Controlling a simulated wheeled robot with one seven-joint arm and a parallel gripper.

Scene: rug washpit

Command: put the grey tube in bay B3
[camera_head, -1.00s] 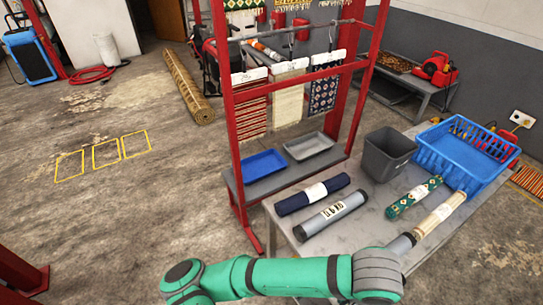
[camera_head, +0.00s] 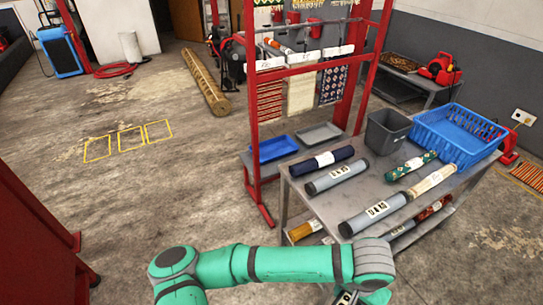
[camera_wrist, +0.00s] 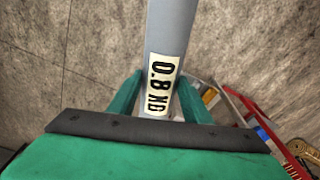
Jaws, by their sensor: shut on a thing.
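My gripper (camera_head: 357,298) is at the bottom edge of the head view, in front of the table. In the wrist view, my green fingers are shut on a grey tube (camera_wrist: 171,30) with a cream label in black characters. Two other grey tubes lie on the table: one with a pale label (camera_head: 323,182), one with a black-printed label (camera_head: 358,222). Three yellow rectangles (camera_head: 131,138) are marked on the floor at the left. I can read no bay name, so I cannot tell which place is B3.
The metal table (camera_head: 305,199) also carries a navy roll (camera_head: 312,165), a green roll, a cream roll, a dark bin (camera_head: 388,133) and a blue crate (camera_head: 445,148). A red rack (camera_head: 250,90) with hanging rugs stands behind. Open floor lies left; a red frame (camera_head: 35,215) stands at near left.

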